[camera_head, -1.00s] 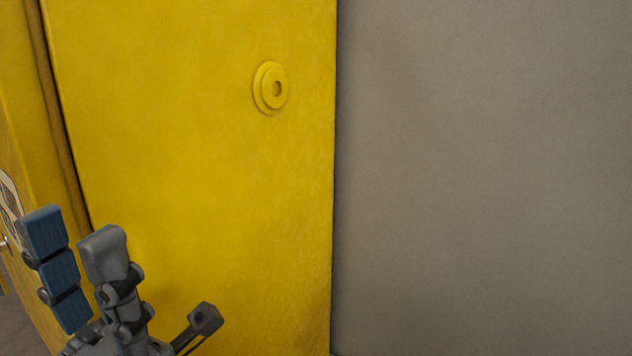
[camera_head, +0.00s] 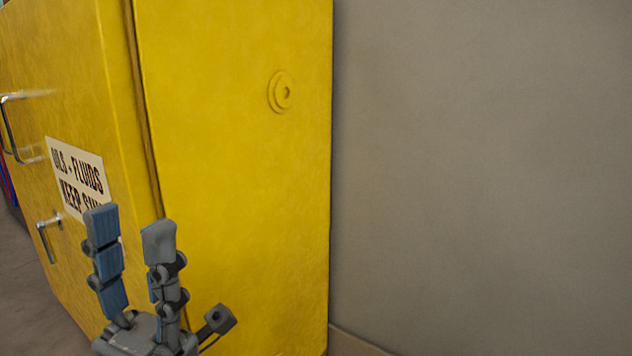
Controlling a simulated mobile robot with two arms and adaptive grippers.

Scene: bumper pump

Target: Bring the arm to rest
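My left gripper (camera_head: 134,245) is at the lower left of the head view, fingers pointing up. Its blue-padded finger and grey finger stand apart with a gap between them, and nothing shows in the gap. It is in front of the yellow cabinet (camera_head: 235,180), near the corner between the cabinet's front and side. I cannot tell whether it touches the cabinet. My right gripper does not show.
The cabinet's front has metal handles (camera_head: 47,240) and a white sign (camera_head: 78,178) reading "OILS + FLUIDS". A round yellow boss (camera_head: 281,92) is on its side. A grey wall (camera_head: 480,170) fills the right. Bare floor (camera_head: 30,290) shows at lower left.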

